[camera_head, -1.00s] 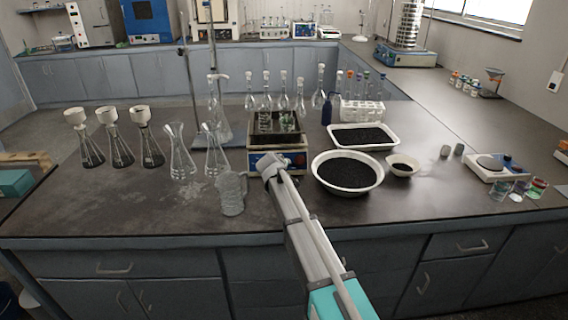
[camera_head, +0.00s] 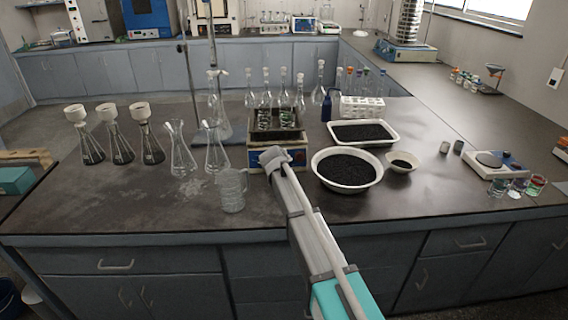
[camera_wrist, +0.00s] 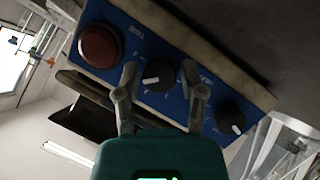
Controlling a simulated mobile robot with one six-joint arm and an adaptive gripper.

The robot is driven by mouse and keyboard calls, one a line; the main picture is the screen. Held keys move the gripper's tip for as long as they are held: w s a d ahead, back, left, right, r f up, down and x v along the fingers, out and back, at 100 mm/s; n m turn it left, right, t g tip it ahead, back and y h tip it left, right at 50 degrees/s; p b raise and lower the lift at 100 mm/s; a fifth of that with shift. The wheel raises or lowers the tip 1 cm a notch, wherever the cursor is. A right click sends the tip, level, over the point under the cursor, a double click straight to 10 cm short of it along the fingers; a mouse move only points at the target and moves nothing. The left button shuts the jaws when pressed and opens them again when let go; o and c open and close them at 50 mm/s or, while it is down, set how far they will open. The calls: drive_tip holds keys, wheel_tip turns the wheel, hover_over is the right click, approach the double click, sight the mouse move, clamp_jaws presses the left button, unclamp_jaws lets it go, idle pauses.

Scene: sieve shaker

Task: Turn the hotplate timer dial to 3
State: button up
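Each dial has a white pointer mark. The panel lettering is too small to read, so I cannot tell which dial is the timer. My gripper (camera_wrist: 160,68) is open, its fingers on either side of the middle dial; I cannot tell whether they touch it. It also shows at the panel in the head view (camera_head: 272,160).
A glass jug (camera_head: 231,190) and conical flasks (camera_head: 181,160) stand left of the hotplate. A bowl of black grains (camera_head: 347,170) stands close on the right, with a white tray (camera_head: 362,143) behind it. The bench front at left is clear.

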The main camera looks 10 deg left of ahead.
drive_tip(key=shift+o, duration=0.8)
